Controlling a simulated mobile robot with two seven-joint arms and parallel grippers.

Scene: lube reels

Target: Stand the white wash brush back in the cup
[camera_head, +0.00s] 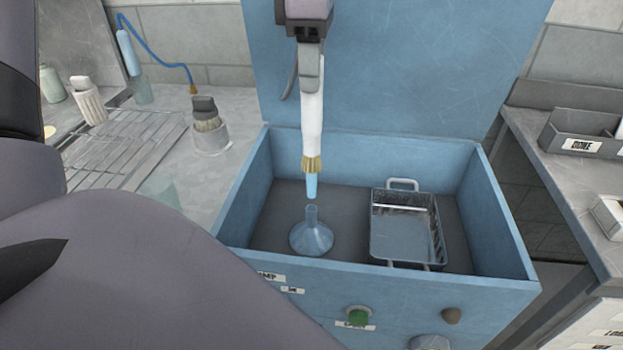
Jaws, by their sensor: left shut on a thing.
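My left gripper (309,66) points down over the open blue box and is shut on the top of a long white brush (312,118). The brush hangs upright, with a tan collar and a pale blue tip at its lower end. The tip is above a clear blue funnel-shaped vessel (311,238) standing on the box floor; a small gap seems to separate them. I cannot tell for certain which vessel is the cup. A whitish round holder (211,144) with a dark-topped brush (205,115) stands on the counter at left. My right gripper is not in view.
The blue box (490,220) has raised walls and its lid up behind. A wire basket (407,228) sits inside at right. A metal rack (125,150) and a ribbed whitish holder (88,103) are on the left counter. My own arm covers the lower left.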

